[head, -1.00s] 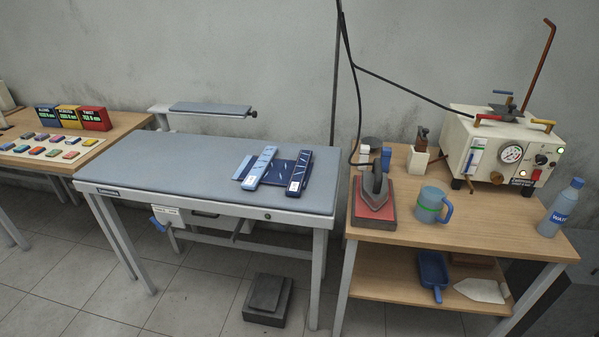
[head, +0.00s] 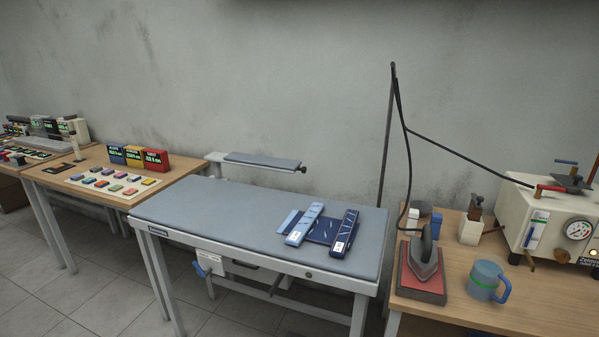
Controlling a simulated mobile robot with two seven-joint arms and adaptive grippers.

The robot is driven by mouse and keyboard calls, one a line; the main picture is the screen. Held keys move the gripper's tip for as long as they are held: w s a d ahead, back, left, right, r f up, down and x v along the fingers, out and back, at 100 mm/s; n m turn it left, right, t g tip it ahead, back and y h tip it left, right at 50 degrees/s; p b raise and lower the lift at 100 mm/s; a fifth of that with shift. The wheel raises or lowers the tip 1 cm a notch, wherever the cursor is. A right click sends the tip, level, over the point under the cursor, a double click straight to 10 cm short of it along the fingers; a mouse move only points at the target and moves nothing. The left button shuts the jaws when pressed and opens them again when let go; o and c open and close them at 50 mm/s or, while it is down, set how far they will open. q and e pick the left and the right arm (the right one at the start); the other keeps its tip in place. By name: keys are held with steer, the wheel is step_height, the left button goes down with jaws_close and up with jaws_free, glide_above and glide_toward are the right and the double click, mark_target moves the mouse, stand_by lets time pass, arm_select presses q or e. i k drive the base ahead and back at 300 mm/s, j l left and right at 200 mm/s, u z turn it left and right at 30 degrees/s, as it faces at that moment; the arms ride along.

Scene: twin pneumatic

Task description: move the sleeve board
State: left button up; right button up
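The sleeve board (head: 262,160) is a narrow grey-blue padded board on a pale arm, with a dark knob at its right end. It stands out behind the back edge of the ironing table (head: 225,207), a little above the level of the tabletop. Its pale support (head: 214,159) is at its left end. Neither of my grippers is in the head view.
Blue fabric pieces with two patterned strips (head: 305,224) lie on the table's right half; its left half is clear. An iron (head: 426,252) on a red rest, a blue mug (head: 486,281) and a boiler (head: 556,228) stand at right. Coloured boxes (head: 133,156) stand at left.

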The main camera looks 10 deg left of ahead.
mark_target(276, 163)
steer(key=j+z, duration=0.1)
steer(key=z, duration=0.25)
steer(key=i+j+z, duration=0.1)
steer(key=z, duration=0.3)
steer(key=j+z, duration=0.2)
steer(key=z, duration=0.15)
steer(key=j+z, duration=0.3)
steer(key=j, duration=0.2)
steer(key=j+z, duration=0.3)
steer(key=j, duration=0.2)
